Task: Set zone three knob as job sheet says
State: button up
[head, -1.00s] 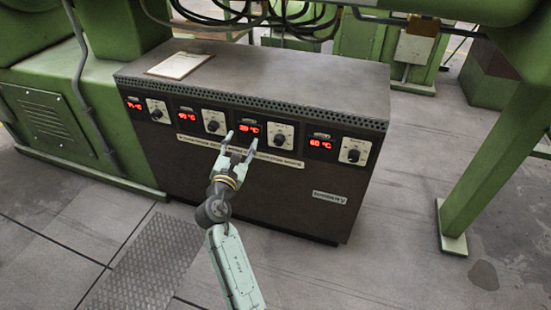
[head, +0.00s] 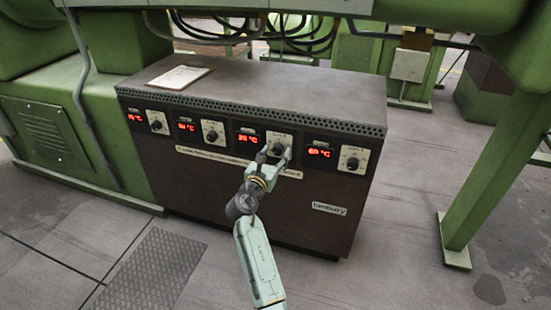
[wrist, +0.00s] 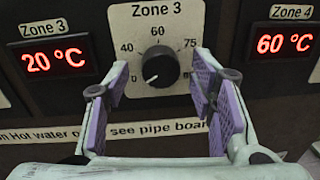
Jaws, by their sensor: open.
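The zone three knob (wrist: 158,69) is round and black on a white plate in the wrist view. Its white mark points to the lower left, near the 0 of the scale. The Zone 3 display (wrist: 55,58) to its left reads 20 °C in red. My gripper (wrist: 162,64) is open, with one finger on each side of the knob; I cannot tell whether they touch it. In the head view my gripper (head: 275,154) is in front of the knob (head: 279,145). A clipboard with a paper sheet (head: 180,77) lies on top of the cabinet; its writing is unreadable.
The dark cabinet (head: 330,186) has other display and knob pairs: two left of zone three, and Zone 4 (wrist: 283,42) at 60 °C to the right. A label strip (wrist: 40,137) runs below the knob. A green machine leg (head: 480,165) stands at the right.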

jog(key=shift+w+d, duration=0.15)
jog(key=shift+w, duration=0.15)
jog(key=shift+c, duration=0.3)
jog(key=c, duration=1.1)
